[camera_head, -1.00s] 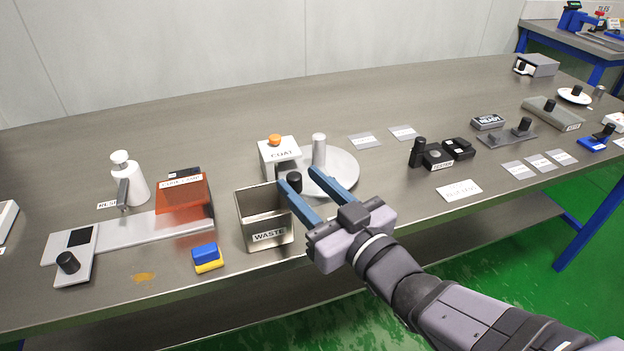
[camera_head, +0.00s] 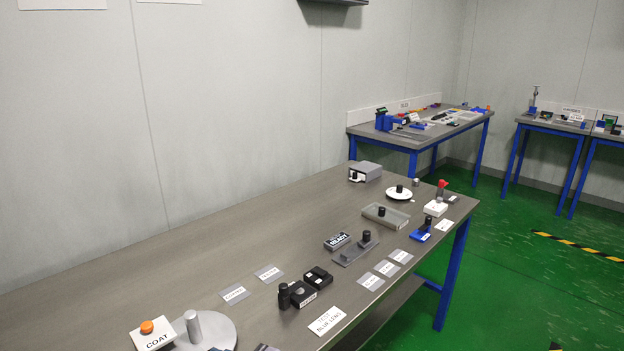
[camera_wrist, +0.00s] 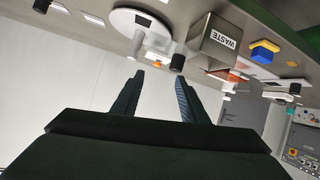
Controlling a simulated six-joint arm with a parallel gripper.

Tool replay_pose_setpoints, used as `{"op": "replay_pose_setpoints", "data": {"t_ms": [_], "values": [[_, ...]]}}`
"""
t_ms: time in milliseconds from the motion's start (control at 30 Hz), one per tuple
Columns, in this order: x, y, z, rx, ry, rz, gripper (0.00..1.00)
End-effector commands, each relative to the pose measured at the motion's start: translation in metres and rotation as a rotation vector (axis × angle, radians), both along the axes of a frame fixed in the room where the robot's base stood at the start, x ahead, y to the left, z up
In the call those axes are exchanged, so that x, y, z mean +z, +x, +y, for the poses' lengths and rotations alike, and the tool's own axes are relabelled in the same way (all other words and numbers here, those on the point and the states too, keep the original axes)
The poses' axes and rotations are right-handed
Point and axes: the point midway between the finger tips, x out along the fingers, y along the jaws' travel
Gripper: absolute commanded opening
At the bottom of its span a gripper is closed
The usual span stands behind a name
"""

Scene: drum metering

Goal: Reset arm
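My gripper (camera_wrist: 158,76) shows in the wrist view with its two dark fingers well apart and nothing between them. A short black cylinder (camera_wrist: 177,62) appears just beyond the right fingertip; I cannot tell the gap in depth. The grey WASTE bin (camera_wrist: 212,45) and the round grey turntable (camera_wrist: 122,21) lie beyond the fingers, seen upside down. In the head view the arm is almost wholly out of frame; only small dark bits show at the bottom edge. The COAT box (camera_head: 156,337) with its orange knob stands beside the turntable (camera_head: 222,331) there.
The bench holds black TESTER blocks (camera_head: 304,293), a READY box (camera_head: 337,241), a grey tray (camera_head: 385,215), a white dish (camera_head: 398,193) and a grey box (camera_head: 366,171). A blue-and-yellow block (camera_wrist: 264,51) is by the bin. Bench surface along the wall is clear.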

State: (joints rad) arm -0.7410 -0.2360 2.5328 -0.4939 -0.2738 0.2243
Motion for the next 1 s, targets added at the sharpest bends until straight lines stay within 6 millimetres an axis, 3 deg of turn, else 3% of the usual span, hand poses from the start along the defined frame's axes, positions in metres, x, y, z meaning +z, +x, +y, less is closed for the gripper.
{"op": "replay_pose_setpoints", "data": {"t_ms": [33, 100, 167, 233, 467, 700, 800, 1000], "values": [[0.016, 0.000, -0.009, -0.015, -0.045, 0.014, 0.40], [0.017, 0.000, -0.023, -0.042, -0.113, 0.040, 0.40], [0.013, 0.002, -0.043, -0.081, -0.184, 0.071, 0.40], [-0.004, 0.005, -0.071, -0.145, -0.264, 0.126, 0.40], [-0.100, 0.010, -0.166, -0.397, -0.413, 0.347, 0.40], [-0.204, -0.011, -0.249, -0.661, -0.454, 0.624, 0.40], [-0.238, -0.026, -0.274, -0.752, -0.452, 0.739, 0.40], [-0.283, -0.053, -0.302, -0.873, -0.429, 0.916, 0.40]]}}
